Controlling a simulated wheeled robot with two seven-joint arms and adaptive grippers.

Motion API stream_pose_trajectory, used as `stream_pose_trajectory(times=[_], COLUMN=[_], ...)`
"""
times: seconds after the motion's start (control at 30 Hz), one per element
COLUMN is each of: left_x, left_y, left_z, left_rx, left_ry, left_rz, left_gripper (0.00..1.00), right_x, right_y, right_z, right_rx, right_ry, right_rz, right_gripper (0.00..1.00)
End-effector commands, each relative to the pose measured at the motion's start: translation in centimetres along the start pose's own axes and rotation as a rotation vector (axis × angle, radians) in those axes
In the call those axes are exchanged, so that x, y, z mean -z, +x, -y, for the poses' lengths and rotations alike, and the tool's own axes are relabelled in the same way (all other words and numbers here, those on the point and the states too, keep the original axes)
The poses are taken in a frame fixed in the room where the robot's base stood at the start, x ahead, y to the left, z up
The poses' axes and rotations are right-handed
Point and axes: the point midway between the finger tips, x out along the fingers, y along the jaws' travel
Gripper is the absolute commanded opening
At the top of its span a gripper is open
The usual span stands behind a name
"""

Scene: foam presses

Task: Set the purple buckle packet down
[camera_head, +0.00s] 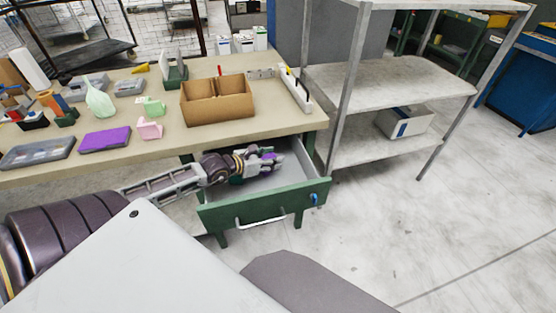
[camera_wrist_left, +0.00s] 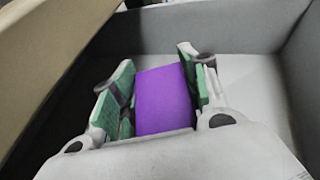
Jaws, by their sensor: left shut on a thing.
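The purple buckle packet (camera_wrist_left: 164,100) is between the fingers of my left gripper (camera_wrist_left: 155,92) in the left wrist view, with its far part toward the grey drawer floor. In the head view my left gripper (camera_head: 262,166) is inside the open drawer (camera_head: 265,207), which has a green front. The packet shows there only as a small purple patch (camera_head: 269,157) at the fingers. I cannot tell whether the packet touches the drawer floor. My right gripper is not in view.
The workbench (camera_head: 170,90) above the drawer holds a cardboard box (camera_head: 217,101), a purple tray (camera_head: 105,139), a grey tray (camera_head: 38,152) and several small parts. A metal shelf rack (camera_head: 390,85) stands at the right. The floor in front is clear.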

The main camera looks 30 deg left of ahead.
Motion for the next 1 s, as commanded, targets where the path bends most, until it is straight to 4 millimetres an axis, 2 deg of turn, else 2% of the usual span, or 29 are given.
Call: stream_pose_trajectory(times=[0.47, 1.0], left_x=[0.0, 0.8], left_y=[0.2, 3.3], left_z=[0.0, 0.0], left_rx=[0.0, 0.0], left_ry=[-0.001, 0.001], left_rz=[0.001, 0.001], left_gripper=[0.17, 0.17], right_x=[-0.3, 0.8], right_y=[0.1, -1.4], right_z=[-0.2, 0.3], right_rx=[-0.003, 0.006], right_ry=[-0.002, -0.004], right_rz=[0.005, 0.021], right_gripper=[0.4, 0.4])
